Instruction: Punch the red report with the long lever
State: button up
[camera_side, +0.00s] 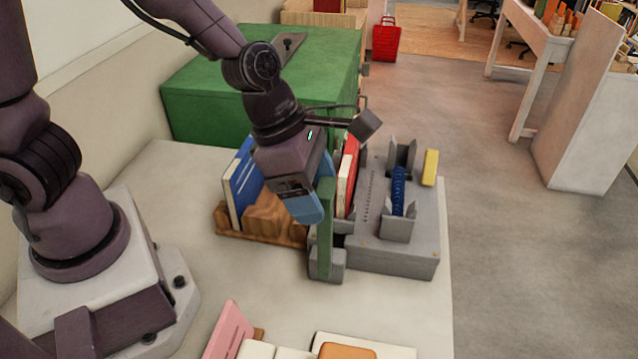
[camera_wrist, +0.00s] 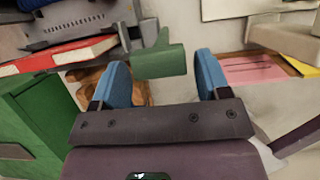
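The red report (camera_side: 348,175) stands upright in the left side of the grey punch machine (camera_side: 400,255); it also shows in the wrist view (camera_wrist: 70,52). The long green lever (camera_side: 322,230) stands upright at the machine's near left corner, on a grey pivot block. My gripper (camera_side: 307,207) is just left of the lever, pointing down. In the wrist view the blue fingers of my gripper (camera_wrist: 161,60) are wide apart. The lever's green end (camera_wrist: 160,64) shows in the gap between them, apart from both fingers. In the side view the second finger is hidden.
A blue book (camera_side: 242,182) stands in a wooden rack (camera_side: 262,230) left of my gripper. A green cabinet (camera_side: 190,105) is behind.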

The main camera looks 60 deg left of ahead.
jog(key=shift+d+r, duration=0.1)
jog(key=shift+d, duration=0.05)
jog(key=shift+r, duration=0.1)
jog(key=shift+r, duration=0.3)
jog(key=v, duration=1.2)
jog(key=shift+a, duration=0.2)
jog(key=shift+s, duration=0.1)
jog(key=s+a+r+m+t+y, duration=0.1)
jog(key=s+a+m, duration=0.2)
jog(key=m, duration=1)
jog(key=s+a+r+m+t+y, duration=0.1)
jog(key=a+m, duration=0.5)
jog(key=m, duration=0.8)
jog(key=shift+s+r+y, duration=0.25)
jog(key=shift+s+y, duration=0.35)
jog(key=shift+s, duration=0.45)
